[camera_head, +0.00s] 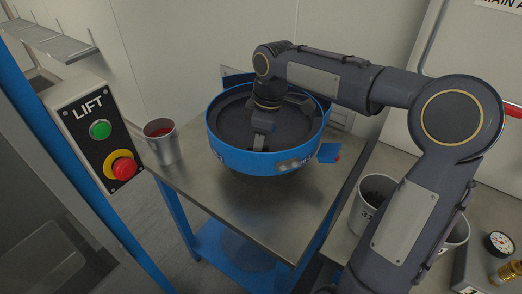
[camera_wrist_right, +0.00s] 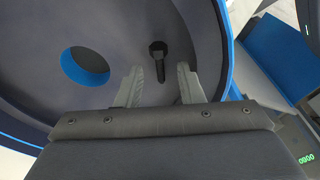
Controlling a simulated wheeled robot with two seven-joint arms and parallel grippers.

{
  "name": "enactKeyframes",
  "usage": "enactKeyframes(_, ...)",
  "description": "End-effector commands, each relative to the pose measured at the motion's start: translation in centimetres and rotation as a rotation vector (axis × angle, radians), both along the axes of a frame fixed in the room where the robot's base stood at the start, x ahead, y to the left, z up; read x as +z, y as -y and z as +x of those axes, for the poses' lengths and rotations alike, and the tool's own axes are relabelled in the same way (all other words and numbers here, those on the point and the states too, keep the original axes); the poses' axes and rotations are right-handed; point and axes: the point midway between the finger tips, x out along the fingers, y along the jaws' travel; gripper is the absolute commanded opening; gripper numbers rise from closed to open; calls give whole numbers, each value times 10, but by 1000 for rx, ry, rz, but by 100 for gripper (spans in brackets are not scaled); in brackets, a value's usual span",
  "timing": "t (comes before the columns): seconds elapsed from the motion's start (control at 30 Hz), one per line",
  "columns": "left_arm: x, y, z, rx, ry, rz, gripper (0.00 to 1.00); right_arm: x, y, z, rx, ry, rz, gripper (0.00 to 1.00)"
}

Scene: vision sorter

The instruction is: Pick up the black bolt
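The black bolt (camera_wrist_right: 158,62) lies on the dark floor of the round blue-rimmed bowl, seen in the right wrist view. Its hex head points away from my right gripper (camera_wrist_right: 160,85). The gripper's two fingers are apart, and the bolt's shank end shows in line with the gap between them. I cannot tell how high the fingertips are above it. In the head view my right gripper (camera_head: 262,140) reaches down into the bowl (camera_head: 245,158), and the bolt is not visible there. My left gripper is in neither view.
The bowl stands on a metal table (camera_head: 200,185). A grey cup (camera_head: 163,148) with red contents stands at the left. A cup of dark parts (camera_head: 366,210) stands at the right. A lift button panel (camera_head: 98,135) is at the far left. A blue hole (camera_wrist_right: 86,66) is in the bowl.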

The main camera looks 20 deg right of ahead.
Motion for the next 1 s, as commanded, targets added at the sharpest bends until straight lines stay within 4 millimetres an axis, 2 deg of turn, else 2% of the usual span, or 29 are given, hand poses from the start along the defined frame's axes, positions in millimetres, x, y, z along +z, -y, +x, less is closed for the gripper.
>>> enactKeyframes(0.1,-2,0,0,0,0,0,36,-10,-1,0,0,-1,1,34)
enactKeyframes(0.33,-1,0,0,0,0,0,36,-11,-2,1,-1,2,1,34)
enactKeyframes(0.6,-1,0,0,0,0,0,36,-10,-2,1,-1,1,0,0)
enactKeyframes(1.0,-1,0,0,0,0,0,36,-8,-2,1,-1,2,1,0)
